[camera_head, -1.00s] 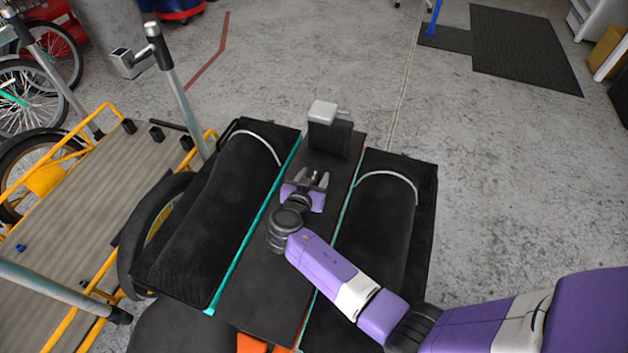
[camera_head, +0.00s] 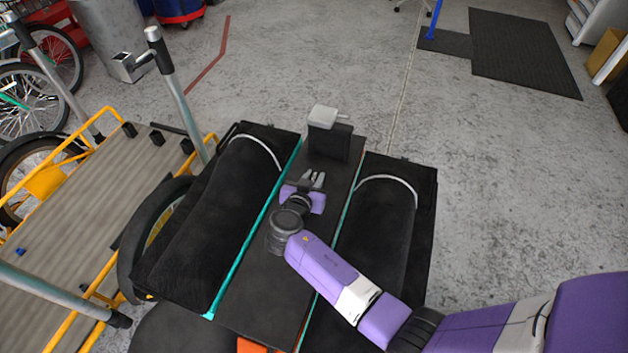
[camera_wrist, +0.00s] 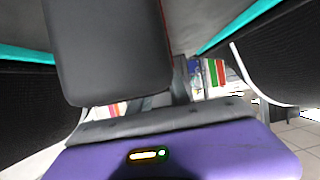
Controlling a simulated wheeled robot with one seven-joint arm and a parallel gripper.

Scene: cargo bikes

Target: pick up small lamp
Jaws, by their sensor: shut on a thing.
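My gripper (camera_head: 313,180) is low over the dark central board (camera_head: 262,275) of the cargo bike, in front of an upright black block. Its light grey fingers are close together on something small, which I take to be the small lamp. The lamp's outline is not clear in the head view, where the fingers and purple gripper body cover it. In the wrist view, the purple gripper body (camera_wrist: 190,158) with a lit strip fills the bottom. A dark rounded panel (camera_wrist: 110,50) fills the upper left there, and I cannot make out the lamp.
Black padded bags lie left (camera_head: 215,215) and right (camera_head: 375,235) of the board. The black block (camera_head: 329,142) with a light grey cap (camera_head: 323,116) stands just beyond my gripper. A wooden-decked yellow cargo bike (camera_head: 95,200) stands at left.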

